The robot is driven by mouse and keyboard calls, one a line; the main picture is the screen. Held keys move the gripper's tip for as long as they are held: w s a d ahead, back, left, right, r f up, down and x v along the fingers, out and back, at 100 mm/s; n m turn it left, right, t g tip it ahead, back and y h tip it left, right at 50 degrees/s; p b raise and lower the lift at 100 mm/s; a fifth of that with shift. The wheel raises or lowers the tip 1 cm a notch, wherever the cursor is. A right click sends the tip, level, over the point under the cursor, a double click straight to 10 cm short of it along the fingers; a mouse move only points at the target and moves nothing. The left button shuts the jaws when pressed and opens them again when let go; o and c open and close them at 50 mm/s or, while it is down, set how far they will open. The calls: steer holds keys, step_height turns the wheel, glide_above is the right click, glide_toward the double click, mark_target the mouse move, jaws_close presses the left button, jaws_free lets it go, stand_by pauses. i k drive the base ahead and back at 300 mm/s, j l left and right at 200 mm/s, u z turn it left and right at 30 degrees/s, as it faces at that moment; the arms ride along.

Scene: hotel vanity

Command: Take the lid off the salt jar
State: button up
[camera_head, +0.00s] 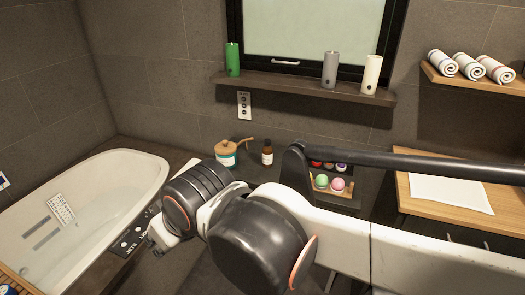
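The salt jar (227,153) appears to be the small tan container with a green-and-white label on the dark ledge below the window. A tan, wood-coloured lid (225,146) seems to sit on its top, and a short wooden handle sticks out toward the right. My gripper (160,236) is in front of and to the left of the jar, low over the bathtub's right edge and clear of the jar. My wrist and forearm hide much of it, so its opening is unclear.
Farther right, a small rack (334,192) holds coloured balls. The white bathtub (105,165) is at left. A window shelf (300,86) with several candles overhangs the ledge. A wooden bench (480,222) is at right.

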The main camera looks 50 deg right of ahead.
mark_target(225, 148)
steer(key=z, duration=1.2)
